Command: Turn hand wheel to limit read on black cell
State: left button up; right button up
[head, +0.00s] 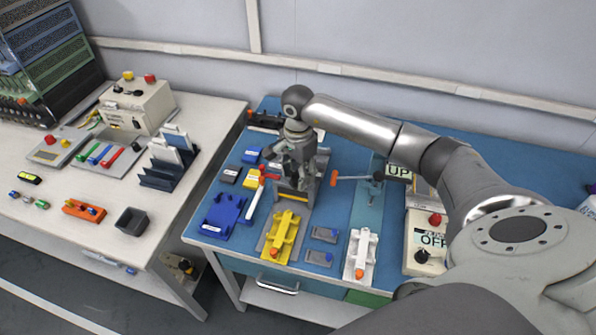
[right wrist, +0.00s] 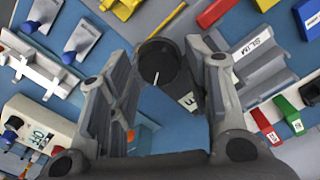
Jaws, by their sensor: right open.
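My right gripper (head: 292,170) is above the fixture in the middle of the blue bench. In the right wrist view, my right gripper (right wrist: 150,95) is open, its fingers spread on either side of a dark round knob (right wrist: 158,65) with a white line, which looks like the hand wheel. I cannot tell whether the fingers touch it. My left gripper is not in view.
A yellow fixture (head: 283,236) and a white fixture (head: 360,256) lie near the bench front. A box marked OFF (head: 430,240) is further right.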

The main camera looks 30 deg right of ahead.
jog(key=shift+f, duration=0.5)
jog(key=c, duration=0.8)
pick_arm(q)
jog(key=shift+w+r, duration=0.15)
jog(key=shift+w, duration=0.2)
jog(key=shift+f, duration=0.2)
